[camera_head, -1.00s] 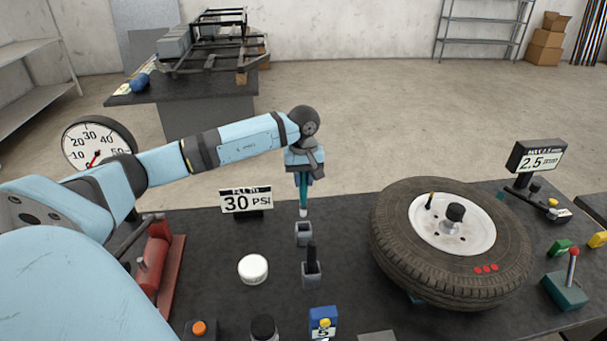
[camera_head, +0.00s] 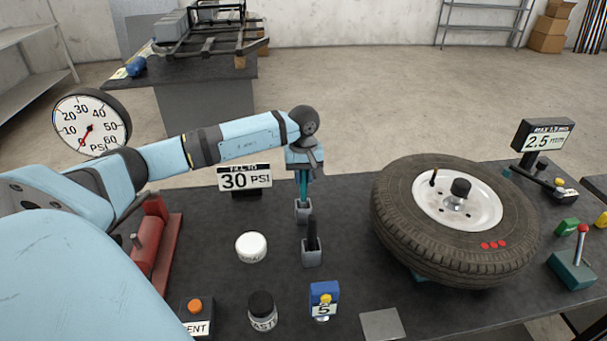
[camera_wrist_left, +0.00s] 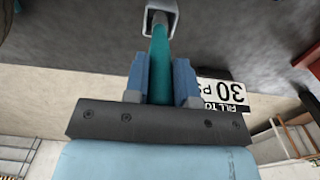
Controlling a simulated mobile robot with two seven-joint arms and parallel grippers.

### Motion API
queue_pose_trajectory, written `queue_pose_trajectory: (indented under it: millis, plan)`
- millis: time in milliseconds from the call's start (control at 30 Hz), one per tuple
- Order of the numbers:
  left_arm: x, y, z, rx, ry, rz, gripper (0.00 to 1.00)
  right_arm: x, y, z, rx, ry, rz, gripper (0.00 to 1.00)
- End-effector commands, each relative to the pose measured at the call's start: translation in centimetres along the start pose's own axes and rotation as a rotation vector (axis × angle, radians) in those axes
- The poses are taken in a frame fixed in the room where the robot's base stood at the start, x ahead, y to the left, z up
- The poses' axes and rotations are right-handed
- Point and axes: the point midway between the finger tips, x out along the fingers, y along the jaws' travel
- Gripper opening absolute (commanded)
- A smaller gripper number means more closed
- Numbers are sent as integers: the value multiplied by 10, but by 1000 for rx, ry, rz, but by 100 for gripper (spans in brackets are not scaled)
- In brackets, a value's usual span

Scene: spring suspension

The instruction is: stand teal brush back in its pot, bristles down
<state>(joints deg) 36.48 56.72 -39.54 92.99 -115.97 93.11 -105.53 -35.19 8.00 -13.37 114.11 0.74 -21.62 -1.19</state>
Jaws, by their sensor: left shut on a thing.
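The teal brush (camera_head: 303,189) is upright, gripped by its handle in my left gripper (camera_head: 303,172). The gripper's two blue fingers also show in the left wrist view (camera_wrist_left: 160,82), shut on the teal handle (camera_wrist_left: 158,60). The brush's lower end is at the pot's mouth and seems to go inside; the bristles are hidden. The pot's rim shows at the top of the left wrist view (camera_wrist_left: 149,20). My right gripper is not in view.
A white-lidded jar (camera_head: 251,246) and the 30 PSI sign (camera_head: 245,179) are to the left. A tire (camera_head: 400,238) lies to the right. A blue dispenser (camera_head: 323,296) is nearer.

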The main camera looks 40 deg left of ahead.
Motion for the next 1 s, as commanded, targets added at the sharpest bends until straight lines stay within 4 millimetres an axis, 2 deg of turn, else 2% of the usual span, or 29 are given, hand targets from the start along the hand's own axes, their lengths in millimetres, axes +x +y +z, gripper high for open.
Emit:
queue_pose_trajectory:
  millis: [367,400,500,533,833,1000]
  plan:
    - [4,0,0,0,0,0,0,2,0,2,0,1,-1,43]
    - [4,0,0,0,0,0,29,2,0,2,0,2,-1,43]
    - [4,0,0,0,0,0,52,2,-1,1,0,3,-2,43]
    - [4,0,0,0,0,0,54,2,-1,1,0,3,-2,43]
    - [2,0,0,0,1,0,54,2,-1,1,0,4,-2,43]
    - [-18,0,-2,0,4,1,54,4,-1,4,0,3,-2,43]
